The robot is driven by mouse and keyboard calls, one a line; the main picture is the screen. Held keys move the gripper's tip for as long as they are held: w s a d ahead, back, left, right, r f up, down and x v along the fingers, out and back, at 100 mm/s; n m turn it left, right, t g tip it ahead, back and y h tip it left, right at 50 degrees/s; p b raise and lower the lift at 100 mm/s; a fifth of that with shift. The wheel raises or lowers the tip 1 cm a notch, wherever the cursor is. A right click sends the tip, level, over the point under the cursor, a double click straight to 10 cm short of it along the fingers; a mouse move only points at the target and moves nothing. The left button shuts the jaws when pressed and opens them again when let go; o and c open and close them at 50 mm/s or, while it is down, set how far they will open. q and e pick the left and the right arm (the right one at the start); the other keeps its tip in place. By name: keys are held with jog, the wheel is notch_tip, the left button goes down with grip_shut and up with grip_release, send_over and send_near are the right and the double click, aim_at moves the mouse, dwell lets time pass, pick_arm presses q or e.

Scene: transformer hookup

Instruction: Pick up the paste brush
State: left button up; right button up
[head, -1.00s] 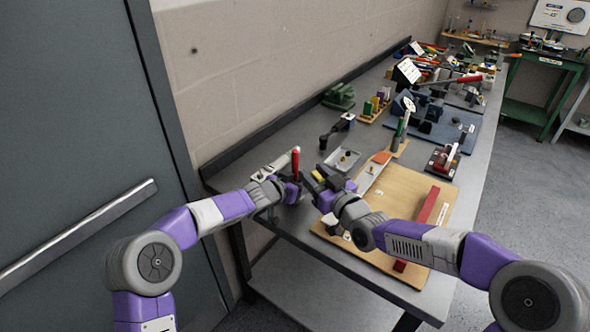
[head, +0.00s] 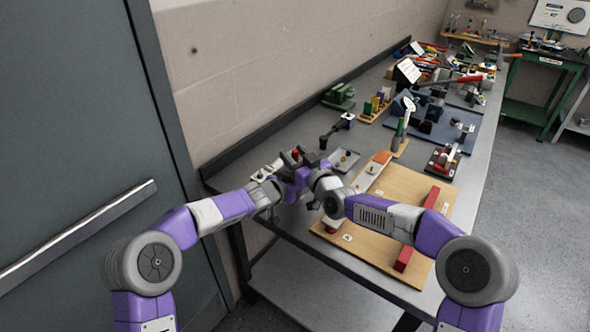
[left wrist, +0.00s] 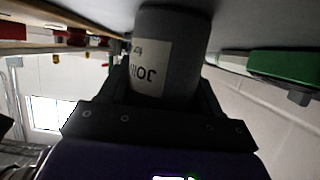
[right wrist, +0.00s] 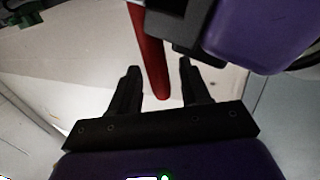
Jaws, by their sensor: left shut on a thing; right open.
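The paste brush shows as a red handle (right wrist: 150,55) in the right wrist view, its end lying between the spread fingers of my right gripper (right wrist: 159,70). In the head view, only a bit of red (head: 296,153) shows among the dark fingers of my right gripper (head: 302,158). No grip on the handle is visible. The brush's lower end is hidden. My left gripper (left wrist: 164,85) is shut on a grey jar (left wrist: 170,50) with a white label reading "JOI…". In the head view, my right gripper largely hides the jar.
A wooden board (head: 400,183) with red blocks (head: 403,259) lies right of the grippers. A metal tray (head: 345,160) stands just behind them. A dark-handled tool (head: 335,131) and a green-handled tool (head: 398,130) are farther back. My two grippers are very close together.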

grip_shut()
notch_tip(320, 180, up, 10)
dwell(0.7)
pick_arm(q)
jog(key=o, duration=1.3)
jog(key=shift+c, duration=0.2)
